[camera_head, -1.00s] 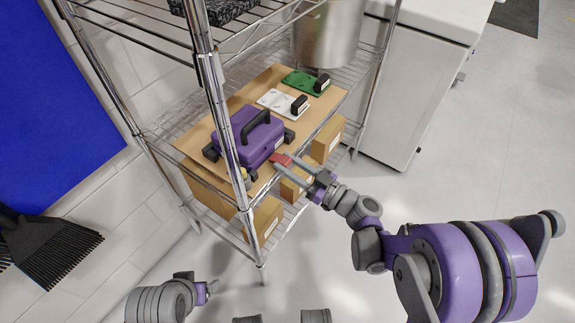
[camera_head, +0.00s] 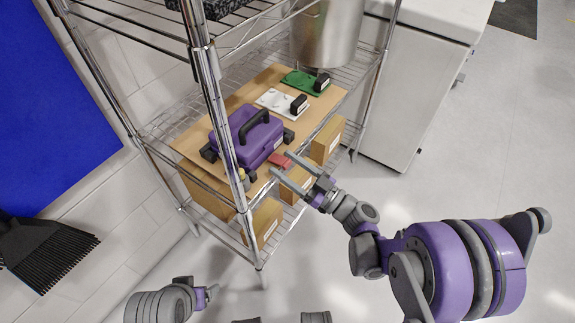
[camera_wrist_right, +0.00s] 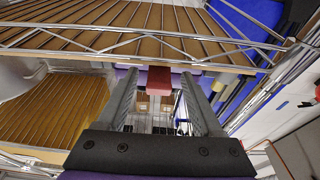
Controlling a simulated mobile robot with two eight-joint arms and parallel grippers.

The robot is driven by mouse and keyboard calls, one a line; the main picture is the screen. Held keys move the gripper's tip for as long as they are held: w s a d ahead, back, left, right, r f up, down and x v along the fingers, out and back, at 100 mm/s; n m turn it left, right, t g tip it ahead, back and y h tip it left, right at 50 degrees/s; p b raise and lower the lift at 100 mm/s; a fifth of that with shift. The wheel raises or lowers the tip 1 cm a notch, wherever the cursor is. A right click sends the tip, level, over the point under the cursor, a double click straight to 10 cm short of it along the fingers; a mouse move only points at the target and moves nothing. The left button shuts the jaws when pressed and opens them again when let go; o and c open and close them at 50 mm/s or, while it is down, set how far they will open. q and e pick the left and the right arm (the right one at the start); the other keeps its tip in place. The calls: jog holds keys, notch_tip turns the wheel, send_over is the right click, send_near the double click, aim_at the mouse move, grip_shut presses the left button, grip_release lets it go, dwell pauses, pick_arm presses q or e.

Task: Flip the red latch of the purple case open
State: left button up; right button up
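The purple case (camera_head: 240,138) with a black handle stands on the brown board of the shelf in the head view. Its red latch (camera_head: 280,160) is at the case's front side and sticks outward. My right gripper (camera_head: 282,164) is open, with a finger on each side of the latch. In the right wrist view the red latch (camera_wrist_right: 159,82) shows between the two spread fingertips, with gaps to both. Whether a finger touches it is unclear. My left gripper (camera_head: 211,290) is low at the left, away from the case; its fingers are too small to read.
A chrome shelf post (camera_head: 219,110) stands close to the case's left. A white plate (camera_head: 275,99) and a green plate (camera_head: 299,82) lie behind the case. Cardboard boxes (camera_head: 328,140) sit below the board's front edge. Open floor lies to the right.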

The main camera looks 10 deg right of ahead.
jog(key=shift+d, duration=0.1)
jog(key=v, duration=1)
jog(key=shift+s+d, duration=0.2)
jog(key=shift+s, duration=0.15)
jog(key=shift+f, duration=0.15)
